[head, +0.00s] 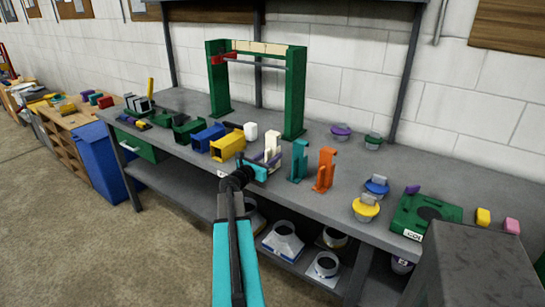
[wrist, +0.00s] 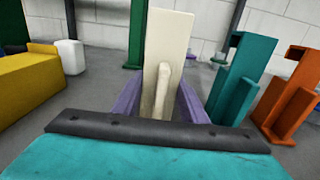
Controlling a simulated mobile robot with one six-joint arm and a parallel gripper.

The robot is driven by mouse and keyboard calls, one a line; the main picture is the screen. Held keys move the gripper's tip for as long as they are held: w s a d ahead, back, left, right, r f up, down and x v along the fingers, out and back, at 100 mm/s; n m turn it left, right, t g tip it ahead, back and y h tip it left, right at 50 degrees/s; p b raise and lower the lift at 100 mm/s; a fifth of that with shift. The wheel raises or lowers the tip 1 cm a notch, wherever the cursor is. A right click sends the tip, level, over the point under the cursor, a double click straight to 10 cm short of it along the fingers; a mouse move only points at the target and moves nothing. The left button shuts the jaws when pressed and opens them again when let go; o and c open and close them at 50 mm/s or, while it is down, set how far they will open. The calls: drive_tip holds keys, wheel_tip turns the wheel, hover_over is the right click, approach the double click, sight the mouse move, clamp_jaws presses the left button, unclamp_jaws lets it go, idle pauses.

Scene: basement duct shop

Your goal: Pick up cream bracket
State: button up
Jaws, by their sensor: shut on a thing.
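The cream bracket (head: 272,148) stands upright near the front edge of the grey workbench, between a yellow duct piece and a teal bracket. In the wrist view the cream bracket (wrist: 167,65) fills the middle, between my purple fingers. My gripper (wrist: 161,105) is shut on it, one finger on each side. In the head view my teal and black arm reaches up from below to the bracket, and my gripper (head: 266,160) partly hides its lower part. I cannot tell whether its base touches the bench.
A teal bracket (head: 299,160) and an orange bracket (head: 325,169) stand close on the right. The yellow duct (head: 228,146) and a white block (head: 250,131) are close on the left. A green frame (head: 295,92) rises behind.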

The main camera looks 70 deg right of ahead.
drive_tip(key=shift+r, duration=0.6)
drive_tip(key=shift+r+b, duration=0.4)
drive_tip(key=shift+r, duration=0.45)
drive_tip(key=a+r, duration=0.1)
drive_tip(key=a, duration=1.2)
drive_tip(key=shift+s+a+r, duration=0.2)
drive_tip(key=shift+a+r, duration=0.2)
drive_tip(key=p, duration=0.2)
drive_tip(key=shift+a+p, duration=0.2)
drive_tip(key=shift+p, duration=0.1)
drive_tip(key=a+p, duration=0.1)
drive_tip(key=p, duration=0.3)
drive_tip(key=shift+w, duration=0.1)
drive_tip(key=shift+a+f+p, duration=0.15)
drive_tip(key=shift+a+p, duration=0.05)
drive_tip(key=shift+p, duration=0.55)
